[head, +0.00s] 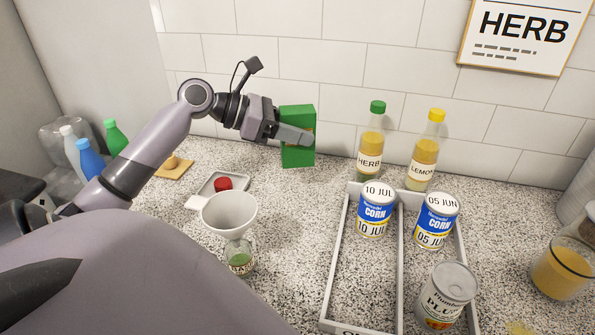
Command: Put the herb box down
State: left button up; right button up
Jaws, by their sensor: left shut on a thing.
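The herb box is a green upright carton (299,154) in the head view, near the back wall and left of the bottles. My left gripper (290,136) comes in from the left and is shut on the green box around its upper middle. The box's bottom edge is at or just above the speckled counter; I cannot tell whether it touches. The finger in front hides part of the box's face, and no lettering can be read on it. My right gripper is not in view.
Bottles labelled herb (369,150) and lemon (425,155) stand right of the box. A white rack (333,275) with cans is in front of them. A funnel (229,213) sits over a small jar (239,262). Counter between box and rack is clear.

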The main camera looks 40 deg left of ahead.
pick_arm(q)
notch_tip(320, 180, down, 10)
jog(key=shift+r+b, duration=0.15)
jog(key=shift+b, duration=0.2)
jog(key=o, duration=1.2)
